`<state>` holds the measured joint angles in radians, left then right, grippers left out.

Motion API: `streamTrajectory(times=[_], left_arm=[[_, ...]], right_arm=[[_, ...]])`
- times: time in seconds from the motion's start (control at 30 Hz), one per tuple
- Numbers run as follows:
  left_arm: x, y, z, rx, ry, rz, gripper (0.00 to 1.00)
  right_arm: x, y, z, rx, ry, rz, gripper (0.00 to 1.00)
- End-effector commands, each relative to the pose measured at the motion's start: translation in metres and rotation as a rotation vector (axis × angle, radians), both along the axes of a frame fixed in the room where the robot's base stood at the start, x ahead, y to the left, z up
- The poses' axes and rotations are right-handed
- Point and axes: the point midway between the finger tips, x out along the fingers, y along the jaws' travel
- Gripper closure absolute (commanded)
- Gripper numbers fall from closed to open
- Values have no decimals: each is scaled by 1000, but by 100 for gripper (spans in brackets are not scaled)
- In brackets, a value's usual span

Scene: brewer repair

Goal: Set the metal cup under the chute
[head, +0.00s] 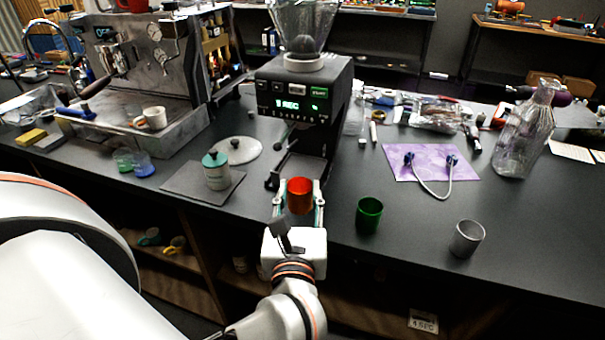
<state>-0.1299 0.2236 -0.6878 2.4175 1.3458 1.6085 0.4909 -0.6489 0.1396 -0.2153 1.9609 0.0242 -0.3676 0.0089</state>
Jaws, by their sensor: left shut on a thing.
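My left gripper (300,205) is shut on an orange-red cup (299,194), one finger on each side. The cup is upright, just in front of the black grinder (300,100). The chute is on the grinder's front and hard to make out behind the lever and shadow. Whether the cup touches the counter or the grinder's base, I cannot tell. A grey metal cup (467,238) stands upright near the counter's front edge at right, apart from the gripper. A green cup (369,214) stands between them. My right gripper is not in view.
Left of the grinder are a teal-lidded canister (215,172) on a dark mat, a round white lid (235,151) and an espresso machine (150,70). At right are a purple mat (428,165) with a cable and a glass bottle (524,130). The counter between the cups is clear.

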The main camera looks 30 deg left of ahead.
Motion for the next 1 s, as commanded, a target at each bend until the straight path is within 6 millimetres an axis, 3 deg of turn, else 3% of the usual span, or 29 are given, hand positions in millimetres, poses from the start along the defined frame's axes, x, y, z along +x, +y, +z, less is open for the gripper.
streamTrajectory(times=[0.17, 0.7, 0.83, 1.0], left_arm=[[22, 15, 4, 6, -6, 13, 90], [132, 81, 3, 5, -4, 12, 90], [147, 89, 2, 1, -2, 10, 90], [153, 93, -5, 3, 2, 10, 90]], right_arm=[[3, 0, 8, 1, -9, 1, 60], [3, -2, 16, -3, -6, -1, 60], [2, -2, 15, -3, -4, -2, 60], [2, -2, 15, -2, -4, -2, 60]])
